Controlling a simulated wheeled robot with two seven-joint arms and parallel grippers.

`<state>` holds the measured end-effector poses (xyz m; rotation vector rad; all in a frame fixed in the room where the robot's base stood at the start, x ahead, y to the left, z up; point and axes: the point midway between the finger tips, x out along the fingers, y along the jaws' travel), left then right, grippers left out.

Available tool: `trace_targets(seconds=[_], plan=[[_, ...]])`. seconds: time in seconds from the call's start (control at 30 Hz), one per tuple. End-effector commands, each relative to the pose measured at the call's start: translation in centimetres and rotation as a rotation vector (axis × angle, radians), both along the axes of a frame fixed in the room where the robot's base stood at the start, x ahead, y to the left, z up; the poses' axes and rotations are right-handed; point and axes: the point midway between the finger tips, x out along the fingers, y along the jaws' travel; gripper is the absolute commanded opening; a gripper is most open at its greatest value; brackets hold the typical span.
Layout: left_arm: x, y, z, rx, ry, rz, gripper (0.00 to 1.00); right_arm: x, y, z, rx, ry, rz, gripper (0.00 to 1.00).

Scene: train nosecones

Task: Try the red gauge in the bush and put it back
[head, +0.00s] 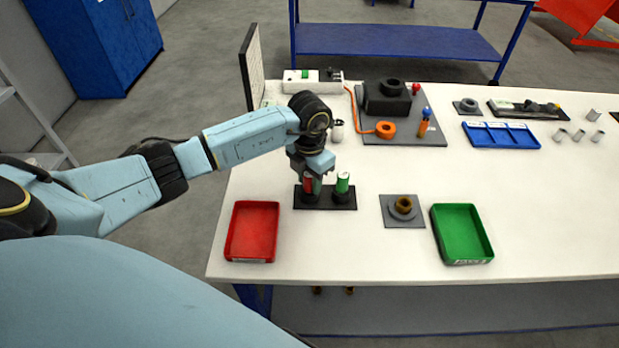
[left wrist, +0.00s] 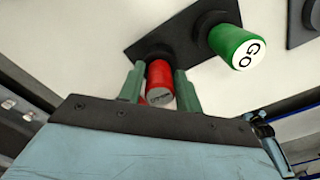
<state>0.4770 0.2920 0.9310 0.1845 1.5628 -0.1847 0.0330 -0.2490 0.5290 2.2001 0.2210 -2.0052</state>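The red gauge (head: 307,184) stands upright in the left seat of a black stand (head: 325,204). It also shows in the left wrist view (left wrist: 159,78). The green gauge (head: 342,183), marked GO, stands in the right seat. My left gripper (head: 311,180) is over the red gauge from above. In the left wrist view its green fingers (left wrist: 160,76) are on either side of the red gauge, with narrow gaps showing, so it looks open around it. The brass bush (head: 403,204) sits on a grey plate (head: 414,222) to the right of the stand. My right gripper is not in view.
A red tray (head: 268,258) lies left of the stand, and a green tray (head: 484,258) right of the bush. Behind are a grey fixture plate (head: 400,137) with an orange ring, a blue divided tray (head: 501,146) and small metal cylinders (head: 578,135). White tabletop between is clear.

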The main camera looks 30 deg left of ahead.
Motion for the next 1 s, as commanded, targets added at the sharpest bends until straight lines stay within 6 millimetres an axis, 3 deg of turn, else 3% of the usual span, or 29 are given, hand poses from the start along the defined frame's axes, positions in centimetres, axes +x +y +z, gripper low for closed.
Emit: trace_targets(seconds=[0.13,0.47,0.63,1.0], plan=[[0.0,0.0,0.0,0.000,0.000,0.000,0.52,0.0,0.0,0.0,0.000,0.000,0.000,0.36],[0.0,0.0,0.4,0.000,-0.001,0.000,0.52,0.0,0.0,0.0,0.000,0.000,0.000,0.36],[0.1,0.0,2.9,0.001,-0.005,-0.002,0.52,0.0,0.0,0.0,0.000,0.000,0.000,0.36],[0.1,0.0,10.9,0.000,-0.004,-0.001,0.52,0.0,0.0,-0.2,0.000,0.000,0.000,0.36]])
